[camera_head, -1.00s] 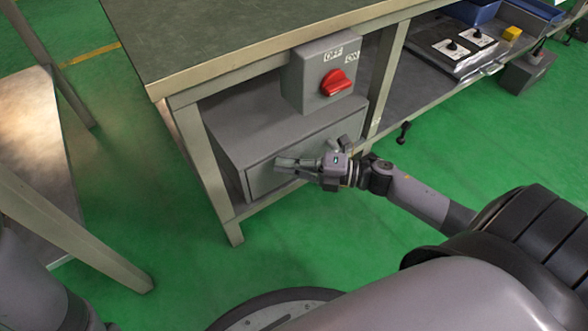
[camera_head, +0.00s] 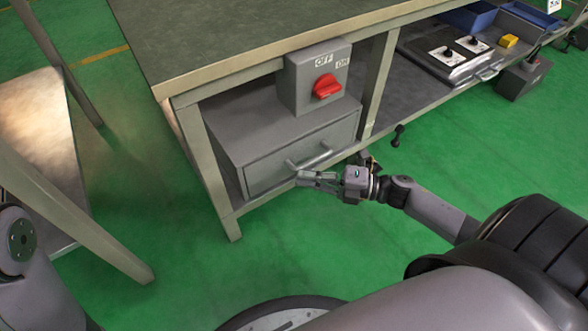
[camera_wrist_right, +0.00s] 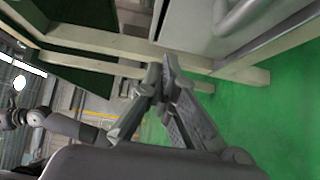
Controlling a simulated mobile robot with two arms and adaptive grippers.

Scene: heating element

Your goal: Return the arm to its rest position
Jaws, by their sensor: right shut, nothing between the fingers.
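My right gripper (camera_head: 304,179) is shut and empty, in front of the grey drawer box (camera_head: 290,160) under the workbench. Its fingertips show close to the drawer handle (camera_head: 309,157), a little below it in the head view. In the right wrist view the fingers (camera_wrist_right: 160,80) meet at their tips with nothing between them, and the handle (camera_wrist_right: 238,16) is apart from them at the top. The drawer looks closed. Part of my left arm (camera_head: 30,270) shows at the lower left of the head view, but its gripper is out of view.
A switch box with a red knob (camera_head: 327,86) hangs at the edge of the workbench (camera_head: 230,40). A lower shelf at right holds a panel with black knobs (camera_head: 447,57), a yellow block (camera_head: 508,41) and blue bins. Another table (camera_head: 40,130) stands at left. Green floor between is clear.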

